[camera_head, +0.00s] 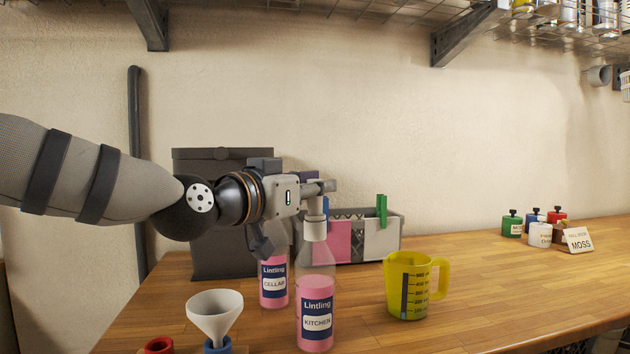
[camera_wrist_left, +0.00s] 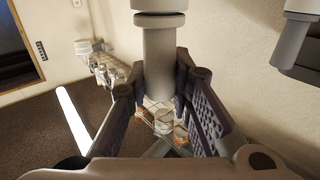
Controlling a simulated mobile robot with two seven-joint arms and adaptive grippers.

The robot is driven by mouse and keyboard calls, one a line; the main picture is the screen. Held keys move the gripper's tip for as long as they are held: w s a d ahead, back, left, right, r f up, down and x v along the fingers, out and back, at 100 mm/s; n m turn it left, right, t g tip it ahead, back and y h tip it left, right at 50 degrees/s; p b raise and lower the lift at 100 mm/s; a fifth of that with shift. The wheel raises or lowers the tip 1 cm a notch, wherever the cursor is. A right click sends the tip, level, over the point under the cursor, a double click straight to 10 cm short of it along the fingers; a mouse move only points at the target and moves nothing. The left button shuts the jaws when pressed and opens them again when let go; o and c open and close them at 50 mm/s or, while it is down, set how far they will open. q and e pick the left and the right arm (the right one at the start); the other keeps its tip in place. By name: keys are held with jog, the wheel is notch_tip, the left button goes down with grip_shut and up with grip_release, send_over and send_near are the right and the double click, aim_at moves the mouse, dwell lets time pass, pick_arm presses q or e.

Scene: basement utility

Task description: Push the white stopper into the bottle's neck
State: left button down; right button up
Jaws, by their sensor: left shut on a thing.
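The white stopper (camera_head: 315,229) is upright, with a wide lower part and a narrower stem above. My left gripper (camera_head: 319,189) is shut on its stem. In the left wrist view the stem (camera_wrist_left: 158,65) stands between the two fingers. The stopper is directly above the bottle labelled Lintling KITCHEN (camera_head: 316,292), at the top of its clear neck. I cannot tell how far, if at all, it sits in the neck. The bottle is upright and holds pink liquid. My right gripper is not in view.
A second pink bottle labelled CELLAR (camera_head: 273,284) stands close behind, left. A white funnel (camera_head: 214,312) is at front left, a yellow measuring jug (camera_head: 408,286) to the right. A grey bin (camera_head: 382,240) is behind.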

pick_arm(q)
jog(key=shift+f, duration=0.25)
jog(key=c, duration=1.4)
grip_release()
jog(key=shift+o, duration=0.2)
jog(key=v, duration=1.2)
